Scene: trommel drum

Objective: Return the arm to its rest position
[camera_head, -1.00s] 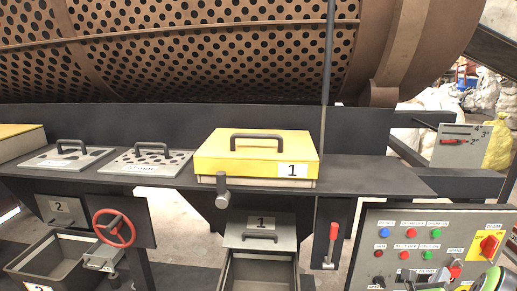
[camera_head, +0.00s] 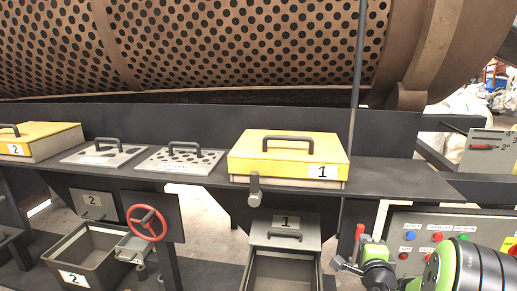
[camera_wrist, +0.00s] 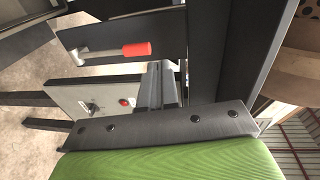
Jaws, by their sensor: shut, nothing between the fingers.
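My arm shows at the lower right of the head view, with its green and dark links in front of the control panel (camera_head: 440,218). My gripper (camera_head: 340,263) points left there, close in the picture to the red-handled lever (camera_head: 359,231), and hides its lower part. In the wrist view my gripper's dark fingers (camera_wrist: 158,85) are together with nothing between them. The red lever handle (camera_wrist: 136,49) shows just beyond them, apart from the fingers.
Yellow box 1 (camera_head: 287,153) and yellow box 2 (camera_head: 42,140) stand on the dark shelf below the perforated drum (camera_head: 240,45). Below are an open drawer (camera_head: 284,234), a red handwheel (camera_head: 147,223) and an open bin (camera_head: 85,252).

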